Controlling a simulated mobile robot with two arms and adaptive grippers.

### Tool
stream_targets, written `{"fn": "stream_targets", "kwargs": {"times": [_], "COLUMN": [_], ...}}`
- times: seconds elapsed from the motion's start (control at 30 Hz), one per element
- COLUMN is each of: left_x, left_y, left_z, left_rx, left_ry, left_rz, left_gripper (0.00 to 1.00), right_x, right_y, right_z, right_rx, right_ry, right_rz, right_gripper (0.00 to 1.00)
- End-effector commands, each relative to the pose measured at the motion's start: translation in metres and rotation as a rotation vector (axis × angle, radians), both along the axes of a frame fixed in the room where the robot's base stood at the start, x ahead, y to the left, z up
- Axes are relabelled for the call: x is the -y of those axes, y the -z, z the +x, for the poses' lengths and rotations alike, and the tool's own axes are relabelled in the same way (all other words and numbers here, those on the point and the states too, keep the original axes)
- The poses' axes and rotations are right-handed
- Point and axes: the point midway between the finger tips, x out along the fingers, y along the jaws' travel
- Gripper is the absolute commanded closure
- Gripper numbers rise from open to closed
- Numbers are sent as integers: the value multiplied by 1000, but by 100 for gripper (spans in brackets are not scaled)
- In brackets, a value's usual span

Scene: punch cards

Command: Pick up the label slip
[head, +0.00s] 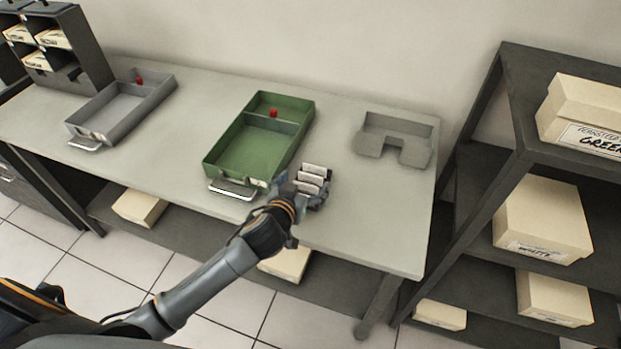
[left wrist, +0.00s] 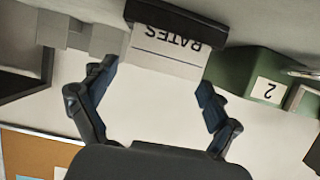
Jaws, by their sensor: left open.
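A white label slip (left wrist: 168,48) reading "RATES" shows upside down in the left wrist view, standing in a dark holder (left wrist: 185,22). In the head view, several white slips (head: 314,169) show in a small dark rack to the right of the green drawer's front. My left gripper (head: 296,187) is at this rack. In the left wrist view its two fingers (left wrist: 157,88) are spread apart, one to each side of the slip's near edge. Nothing is gripped. The arm and hand hide part of the rack in the head view. My right gripper is not in view.
A green drawer tray (head: 245,155) with a red knob (head: 273,113) lies beside the rack. A grey tray (head: 120,104) is at the left and a notched grey block (head: 400,128) at the right of the table (head: 350,215). A dark shelf (head: 480,205) with boxes stands right.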

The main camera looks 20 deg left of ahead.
Motion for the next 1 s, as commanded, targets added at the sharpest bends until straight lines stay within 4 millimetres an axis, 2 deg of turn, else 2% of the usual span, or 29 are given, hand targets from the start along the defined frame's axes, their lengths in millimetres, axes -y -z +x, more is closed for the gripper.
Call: {"fn": "stream_targets", "kwargs": {"times": [0.13,0.3,0.6,0.8,0.83,1.0], "left_x": [3,5,5,5,5,5], "left_y": [2,12,15,15,15,15], "left_z": [21,38,41,41,41,41], "left_rx": [1,0,0,0,0,0], "left_ry": [-1,0,1,0,0,0], "left_rz": [3,1,1,1,1,1], "left_gripper": [11,11,11,46,50,50], "right_x": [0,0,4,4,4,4], "right_y": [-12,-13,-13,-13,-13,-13], "right_z": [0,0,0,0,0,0], "right_rx": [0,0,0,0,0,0], "right_ry": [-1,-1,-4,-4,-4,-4], "right_rz": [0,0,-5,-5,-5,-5], "right_gripper": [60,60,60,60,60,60]}}
